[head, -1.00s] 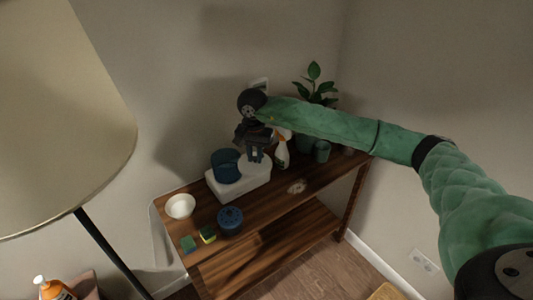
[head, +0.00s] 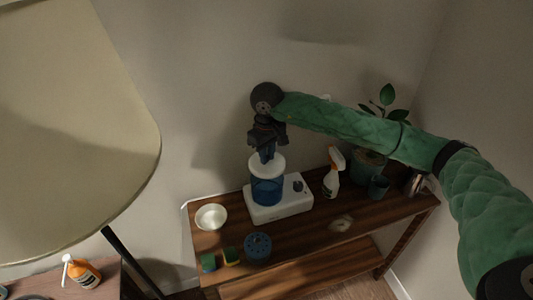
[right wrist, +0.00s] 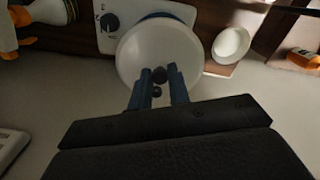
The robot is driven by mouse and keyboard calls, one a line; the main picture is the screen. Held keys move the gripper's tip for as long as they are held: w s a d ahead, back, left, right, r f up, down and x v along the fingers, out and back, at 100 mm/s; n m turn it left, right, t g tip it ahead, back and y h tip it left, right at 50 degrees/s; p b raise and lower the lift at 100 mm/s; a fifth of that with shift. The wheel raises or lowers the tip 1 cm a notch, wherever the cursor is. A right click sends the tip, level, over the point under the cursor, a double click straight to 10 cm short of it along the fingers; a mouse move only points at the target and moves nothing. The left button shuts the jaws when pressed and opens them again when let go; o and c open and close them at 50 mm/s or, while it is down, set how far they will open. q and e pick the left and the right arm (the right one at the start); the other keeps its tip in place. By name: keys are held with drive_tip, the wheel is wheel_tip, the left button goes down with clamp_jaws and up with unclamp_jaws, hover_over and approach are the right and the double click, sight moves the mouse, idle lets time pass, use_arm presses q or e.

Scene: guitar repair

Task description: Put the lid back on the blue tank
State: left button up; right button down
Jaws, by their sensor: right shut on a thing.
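The blue tank (head: 267,190) is a see-through cylinder standing upright on a white base (head: 292,206) on the wooden shelf. The round white lid (head: 266,166) is over the tank's top, roughly level; I cannot tell whether it is seated or just above the rim. My right gripper (head: 267,154) points down and is shut on the lid's dark knob. In the right wrist view the lid (right wrist: 150,48) fills the space beyond the fingers (right wrist: 160,78) and hides most of the tank; a blue edge shows past it. My left gripper is not in view.
A white bowl (head: 211,217), sponges (head: 208,262) and a blue round container (head: 257,246) are left and in front. A spray bottle (head: 332,174), green cup (head: 378,186) and potted plant (head: 367,160) stand right. A lamp shade (head: 75,125) fills the left.

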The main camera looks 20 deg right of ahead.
sight(267, 167)
drive_tip(key=shift+d+f, duration=0.1)
drive_tip(key=shift+f, duration=0.1)
drive_tip(key=shift+s+f+p, duration=0.15)
drive_tip(key=shift+f+p, duration=0.2)
drive_tip(key=shift+f, duration=1.6)
drive_tip(key=shift+f+b, duration=0.6)
drive_tip(key=shift+b, duration=0.3)
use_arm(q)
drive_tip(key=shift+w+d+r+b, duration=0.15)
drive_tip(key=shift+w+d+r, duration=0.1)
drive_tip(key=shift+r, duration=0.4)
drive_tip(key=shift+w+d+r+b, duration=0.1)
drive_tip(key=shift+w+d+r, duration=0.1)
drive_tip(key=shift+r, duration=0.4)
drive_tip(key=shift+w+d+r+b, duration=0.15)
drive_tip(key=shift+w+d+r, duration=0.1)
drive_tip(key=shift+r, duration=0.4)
use_arm(e)
drive_tip(key=shift+f, duration=0.35)
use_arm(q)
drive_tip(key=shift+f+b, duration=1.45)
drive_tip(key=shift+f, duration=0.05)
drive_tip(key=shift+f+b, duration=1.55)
use_arm(e)
drive_tip(key=shift+f, duration=0.15)
